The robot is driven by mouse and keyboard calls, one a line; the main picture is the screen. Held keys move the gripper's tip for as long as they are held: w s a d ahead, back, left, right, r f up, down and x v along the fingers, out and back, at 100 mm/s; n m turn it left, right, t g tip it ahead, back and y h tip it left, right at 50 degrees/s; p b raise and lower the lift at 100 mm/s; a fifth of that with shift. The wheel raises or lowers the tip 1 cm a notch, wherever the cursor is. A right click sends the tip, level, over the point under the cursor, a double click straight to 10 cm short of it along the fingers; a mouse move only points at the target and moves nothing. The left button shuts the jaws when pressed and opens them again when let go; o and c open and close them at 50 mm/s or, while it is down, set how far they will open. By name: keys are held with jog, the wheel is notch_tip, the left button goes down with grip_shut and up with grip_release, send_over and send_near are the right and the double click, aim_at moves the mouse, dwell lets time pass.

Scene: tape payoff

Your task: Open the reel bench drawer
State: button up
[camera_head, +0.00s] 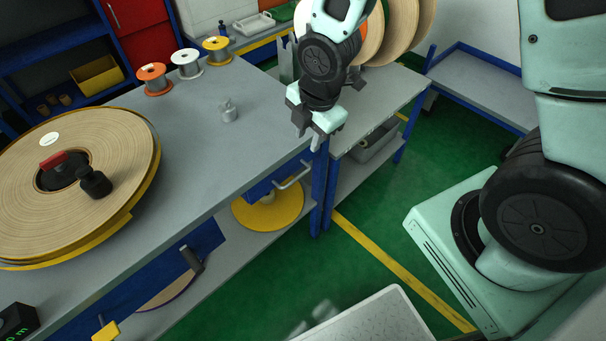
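The reel bench (205,160) has a grey top that carries a large tan tape reel (110,150) at its left. Under its right part is a blue drawer (262,187) with a silver bar handle (294,178). The drawer front sits close under the top's edge and looks shut. My gripper (309,138) points down near the bench's right corner, above and a little right of the handle in the picture. Its two fingertips show apart with nothing between them. It does not appear to touch the handle.
Small spools, one of them orange (154,79), stand at the bench's back edge. A small grey item (229,112) stands on the top. A side table (375,105) with large reels adjoins at right. A yellow disc (268,211) lies on the lower shelf. Green floor (345,260) is open in front.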

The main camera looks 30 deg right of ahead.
aim_at(299, 176)
jog(key=w+f, duration=0.1)
jog(key=f, duration=0.4)
jog(key=f+b, duration=0.1)
jog(key=f, duration=0.4)
jog(key=w+a+f, duration=0.1)
jog(key=f, duration=0.3)
jog(key=shift+w+f, duration=0.3)
jog(key=shift+f, duration=0.1)
grip_shut()
